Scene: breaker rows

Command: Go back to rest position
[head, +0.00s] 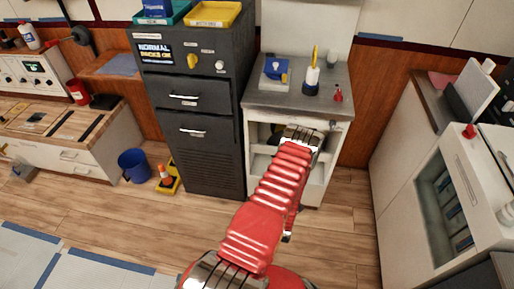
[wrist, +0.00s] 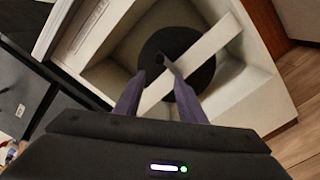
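My red arm reaches forward from the bottom of the head view to the open front of a white cabinet (head: 313,190). The gripper's fingers are hidden behind the arm there. In the wrist view my gripper (wrist: 153,70) shows two dark purple fingers with a gap between their tips. The fingers point into the pale cabinet interior (wrist: 115,45), towards a black round disc (wrist: 190,50). A pale diagonal bar (wrist: 215,45) crosses in front of the disc and passes between the fingers in the picture. I cannot tell whether they touch it. I see nothing held.
A dark drawer cabinet (head: 195,100) stands left of the white cabinet. A blue bucket (head: 134,165) and an orange cone (head: 166,176) are on the floor to the left. A white machine (head: 465,190) stands at the right. Wooden floor (head: 340,240) is clear between.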

